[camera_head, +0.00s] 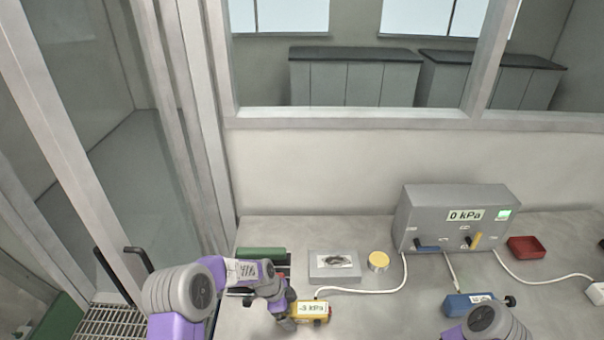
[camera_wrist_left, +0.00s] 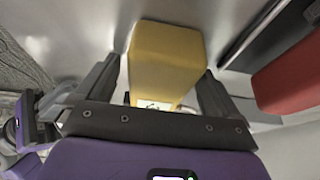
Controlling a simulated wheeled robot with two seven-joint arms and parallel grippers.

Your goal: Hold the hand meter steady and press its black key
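The hand meter (camera_head: 311,308) is a small yellow box on the bench, showing about "-.3 kPa" on its display. A white cable runs from it. My left gripper (camera_head: 284,308) is at the meter's left end. In the left wrist view the yellow meter (camera_wrist_left: 165,55) stands between the two fingers of my left gripper (camera_wrist_left: 160,85). A gap shows at the meter's left side, so the fingers look apart around it. I cannot make out the black key clearly. Part of my right arm shows at the lower right, but its gripper is not visible.
A grey console (camera_head: 455,215) reading "0 kPa" stands behind, with cables to the front. A grey box (camera_head: 334,277), a round yellow-topped tin (camera_head: 378,261), a red tray (camera_head: 526,247) and a blue device (camera_head: 462,304) are on the bench. A red object (camera_wrist_left: 290,75) lies near my left gripper.

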